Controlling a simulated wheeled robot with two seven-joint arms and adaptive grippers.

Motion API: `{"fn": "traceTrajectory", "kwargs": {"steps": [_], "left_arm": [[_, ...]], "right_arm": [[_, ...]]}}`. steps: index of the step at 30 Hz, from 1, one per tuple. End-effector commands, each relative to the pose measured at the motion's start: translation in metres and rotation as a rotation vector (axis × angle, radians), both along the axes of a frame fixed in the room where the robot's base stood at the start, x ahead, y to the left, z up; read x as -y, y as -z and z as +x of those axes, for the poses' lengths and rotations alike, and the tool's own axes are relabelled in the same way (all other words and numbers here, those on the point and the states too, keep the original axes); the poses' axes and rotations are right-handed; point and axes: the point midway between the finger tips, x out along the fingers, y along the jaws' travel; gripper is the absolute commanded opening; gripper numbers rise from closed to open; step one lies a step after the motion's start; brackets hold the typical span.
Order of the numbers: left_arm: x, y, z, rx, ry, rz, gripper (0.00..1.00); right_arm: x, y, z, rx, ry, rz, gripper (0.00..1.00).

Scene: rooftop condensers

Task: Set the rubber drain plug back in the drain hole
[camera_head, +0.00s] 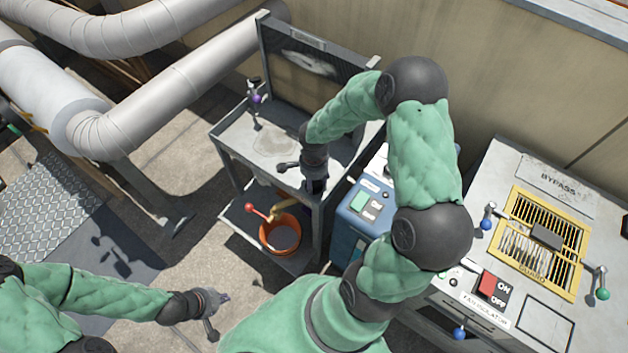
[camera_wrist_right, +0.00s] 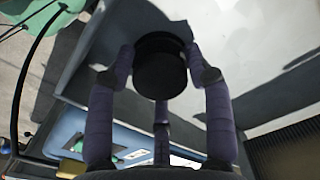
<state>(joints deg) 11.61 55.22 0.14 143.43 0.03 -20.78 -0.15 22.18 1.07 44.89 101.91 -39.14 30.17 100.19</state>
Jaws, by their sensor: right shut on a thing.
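My right gripper (camera_head: 315,184) points down at the front right of the grey metal stand. In the right wrist view its purple-padded fingers (camera_wrist_right: 163,88) are closed around a round black plug (camera_wrist_right: 161,67), which looks like the rubber drain plug. In the head view the plug cannot be made out behind the gripper and arm. I cannot make out the drain hole in either view. My left gripper (camera_head: 220,300) is low at the left, over the floor and away from the stand; its finger opening is too small to judge.
The stand's top (camera_head: 235,137) holds a small purple-marked fitting (camera_head: 256,99). An orange bucket (camera_head: 280,236) and a red-knobbed lever (camera_head: 250,207) are below. A blue box (camera_head: 352,225) and a control cabinet (camera_head: 520,165) stand to the right. Large pipes (camera_head: 180,85) run at upper left.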

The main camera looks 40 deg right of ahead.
Motion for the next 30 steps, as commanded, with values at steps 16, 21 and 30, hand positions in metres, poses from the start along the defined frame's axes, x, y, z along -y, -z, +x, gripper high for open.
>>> {"fn": "traceTrajectory", "kwargs": {"steps": [16,21,30], "left_arm": [[0.0,0.003,0.0,0.0,0.0,0.0,0.0],[0.0,0.003,0.0,0.0,0.0,0.0,0.0],[0.0,0.003,0.0,0.0,0.0,0.0,0.0]], "right_arm": [[0.0,0.001,0.0,0.0,0.0,0.0,0.79],[0.0,0.0,0.0,0.0,0.0,0.0,0.79],[0.0,-0.037,0.002,0.005,0.0,-0.002,0.79]]}}
